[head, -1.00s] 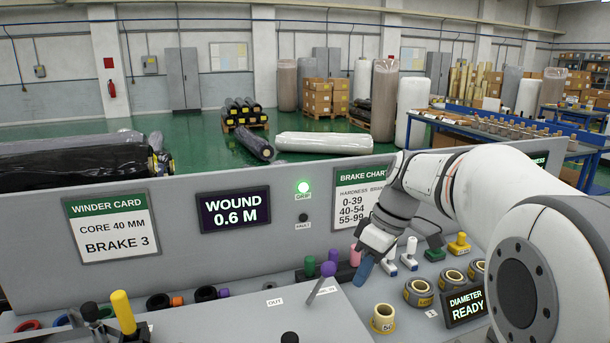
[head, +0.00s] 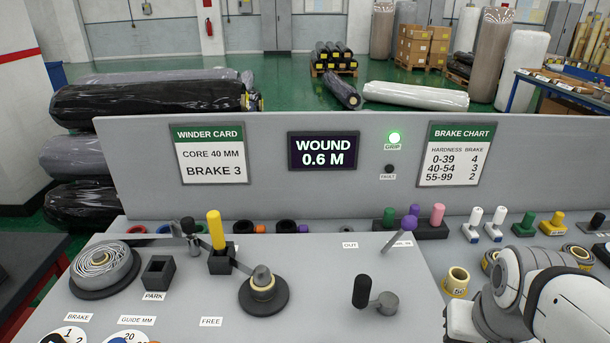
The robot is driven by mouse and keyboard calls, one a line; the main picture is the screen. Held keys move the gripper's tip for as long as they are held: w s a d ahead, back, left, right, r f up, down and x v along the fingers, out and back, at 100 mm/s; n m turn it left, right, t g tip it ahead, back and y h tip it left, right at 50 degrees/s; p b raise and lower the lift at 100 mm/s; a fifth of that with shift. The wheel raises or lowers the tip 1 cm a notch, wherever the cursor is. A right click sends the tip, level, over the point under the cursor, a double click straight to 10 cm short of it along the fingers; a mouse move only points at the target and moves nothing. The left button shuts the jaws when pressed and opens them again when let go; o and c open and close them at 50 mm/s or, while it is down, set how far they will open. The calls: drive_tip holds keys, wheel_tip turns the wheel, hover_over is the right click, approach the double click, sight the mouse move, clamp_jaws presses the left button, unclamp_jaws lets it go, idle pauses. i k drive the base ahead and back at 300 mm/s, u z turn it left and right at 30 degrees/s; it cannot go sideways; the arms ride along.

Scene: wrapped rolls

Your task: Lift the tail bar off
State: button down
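A yellow-handled piece (head: 216,230) stands upright in a black block (head: 221,262) on the grey bench top; I take it for the tail bar, but no label confirms this. The block sits between a wound grey roll (head: 100,268) on the left and a small grey core spindle on a dark disc (head: 263,290) on the right. An empty black socket (head: 158,272) stands behind the PARK label (head: 154,296). My arm enters at the lower right, well apart from the yellow handle. My gripper's fingertips are not visible.
A black-knobbed lever (head: 362,291) and a purple-knobbed stick (head: 400,235) rise from the bench top to the right. Tape rings (head: 456,281) lie at right.

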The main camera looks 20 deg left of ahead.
sight(214, 217)
drive_tip(key=u, duration=0.65)
drive_tip(key=k, duration=1.05)
drive_tip(key=u, duration=1)
drive_tip(key=i, duration=1)
drive_tip(key=u, duration=0.05)
